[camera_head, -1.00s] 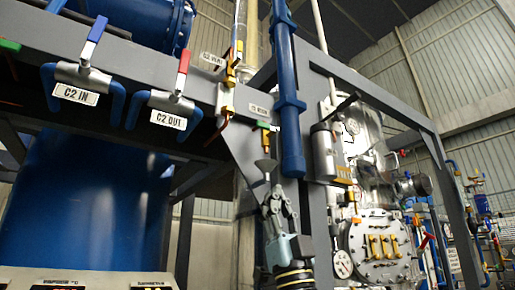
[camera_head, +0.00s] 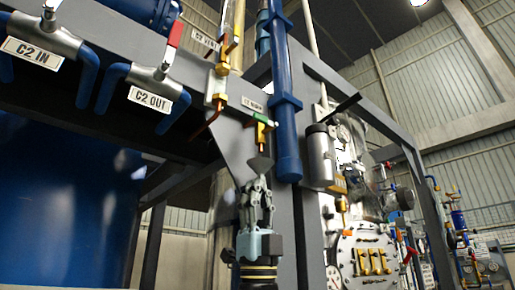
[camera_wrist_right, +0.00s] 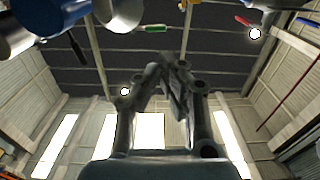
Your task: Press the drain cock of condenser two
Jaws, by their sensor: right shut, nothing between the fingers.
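A small brass cock with a green handle (camera_head: 262,118) sits on the grey frame under a small label, which is too small to read surely. It looks like the drain cock of condenser two. My right gripper (camera_head: 260,162) is shut and empty, pointing up just below the cock. A gap seems to remain between the fingertips and the cock's brass body. In the right wrist view, the shut fingers (camera_wrist_right: 165,68) point up, with a green handle (camera_wrist_right: 155,28) above them, apart from them. My left gripper is not in view.
A blue vertical pipe (camera_head: 285,100) runs close to the right of the cock. Another brass valve (camera_head: 217,85) with a copper tube stands to its left. The C2 OUT valve (camera_head: 155,85) and C2 IN valve (camera_head: 45,38) are farther left. A round bolted flange (camera_head: 370,258) is at lower right.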

